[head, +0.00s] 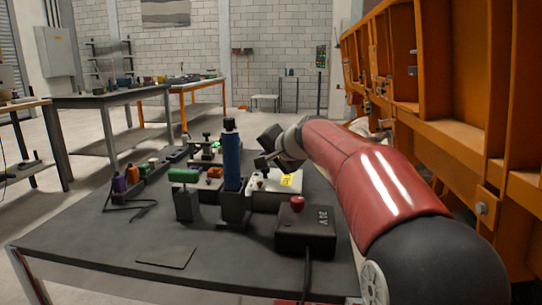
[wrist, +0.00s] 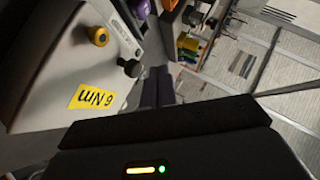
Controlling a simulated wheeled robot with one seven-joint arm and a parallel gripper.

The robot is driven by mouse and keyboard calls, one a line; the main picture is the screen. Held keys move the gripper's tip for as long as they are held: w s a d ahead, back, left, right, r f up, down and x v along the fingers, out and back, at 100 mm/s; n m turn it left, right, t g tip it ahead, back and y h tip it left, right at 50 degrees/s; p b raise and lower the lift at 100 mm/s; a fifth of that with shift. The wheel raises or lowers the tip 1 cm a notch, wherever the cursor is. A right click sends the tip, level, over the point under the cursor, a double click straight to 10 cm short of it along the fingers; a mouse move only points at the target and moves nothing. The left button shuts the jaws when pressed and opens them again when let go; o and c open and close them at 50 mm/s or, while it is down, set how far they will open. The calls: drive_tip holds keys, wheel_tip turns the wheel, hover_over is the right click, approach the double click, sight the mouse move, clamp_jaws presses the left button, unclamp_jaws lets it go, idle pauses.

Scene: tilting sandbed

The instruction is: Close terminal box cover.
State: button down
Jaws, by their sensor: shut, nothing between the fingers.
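A pale box (head: 277,197) with a yellow label stands on the dark table, behind a black box with a red knob. In the wrist view the pale box (wrist: 52,62) fills the left side; its label reads "6 Nm" and it bears an orange-yellow knob and a dark knob. I cannot tell whether this is the terminal box, and no cover is clearly recognisable. My gripper (wrist: 157,75) is shut and empty, its dark fingers side by side to the right of the pale box.
The black box (head: 305,232) marked 24 V stands front right with a cable. A blue upright tool (head: 232,160) and a green-topped block (head: 185,194) stand left of the pale box. The front left tabletop (head: 95,245) is mostly clear. An orange ribbed structure (head: 450,110) rises at right.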

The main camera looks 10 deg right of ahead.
drive_tip(key=shift+w+a+f, duration=0.1)
drive_tip(key=shift+a+f, duration=0.2)
drive_tip(key=shift+f, duration=0.2)
idle(0.3)
